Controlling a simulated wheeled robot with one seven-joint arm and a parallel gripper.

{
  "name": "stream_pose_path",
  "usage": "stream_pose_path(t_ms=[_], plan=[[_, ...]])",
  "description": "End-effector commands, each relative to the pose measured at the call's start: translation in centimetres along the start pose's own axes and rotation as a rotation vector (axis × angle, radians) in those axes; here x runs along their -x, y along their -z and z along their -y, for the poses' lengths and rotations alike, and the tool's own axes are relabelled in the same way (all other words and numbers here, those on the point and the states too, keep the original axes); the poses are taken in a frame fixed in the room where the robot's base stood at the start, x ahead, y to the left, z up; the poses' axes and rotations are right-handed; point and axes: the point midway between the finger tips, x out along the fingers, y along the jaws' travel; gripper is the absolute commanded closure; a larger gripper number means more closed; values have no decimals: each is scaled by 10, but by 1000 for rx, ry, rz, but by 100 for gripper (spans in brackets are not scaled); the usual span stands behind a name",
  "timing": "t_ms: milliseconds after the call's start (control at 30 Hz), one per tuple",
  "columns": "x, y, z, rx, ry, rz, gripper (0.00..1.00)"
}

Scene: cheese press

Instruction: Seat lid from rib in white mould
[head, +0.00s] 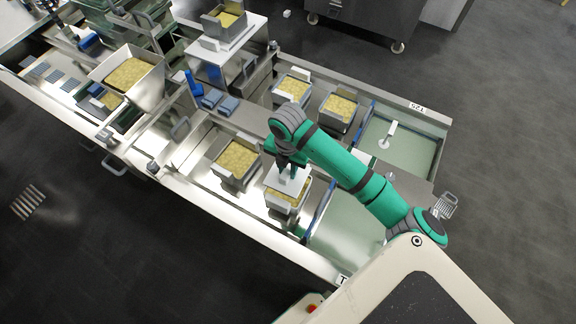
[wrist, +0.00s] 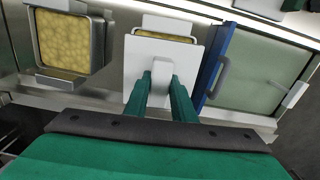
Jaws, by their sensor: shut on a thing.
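My gripper (head: 288,170) is shut on the upright rib of a white square lid (head: 273,178). In the wrist view the green fingers (wrist: 162,95) stand either side of the rib, and the flat lid (wrist: 136,62) lies roughly level. The white mould (head: 280,206), full of yellow curd (head: 290,192), is under the lid and mostly hidden by it. A strip of curd and the mould's far rim (wrist: 168,24) show past the lid in the wrist view. The lid overlaps the mould but sits off to one side; I cannot tell the gap between them.
A grey metal mould with curd (head: 236,160) stands to the left, also seen in the wrist view (wrist: 38,58). A blue divider (wrist: 222,62) and a pale green bay (wrist: 260,75) lie to the right. Two more curd-filled moulds (head: 291,90) (head: 338,108) stand across the table.

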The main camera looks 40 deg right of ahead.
Motion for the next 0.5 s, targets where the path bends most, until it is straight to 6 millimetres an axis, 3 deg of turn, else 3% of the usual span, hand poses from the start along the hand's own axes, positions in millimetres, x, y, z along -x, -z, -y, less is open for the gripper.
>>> stream_pose_path(t_ms=[500], plan=[[-40, -1, 1, -4, 1, -1, 100]])
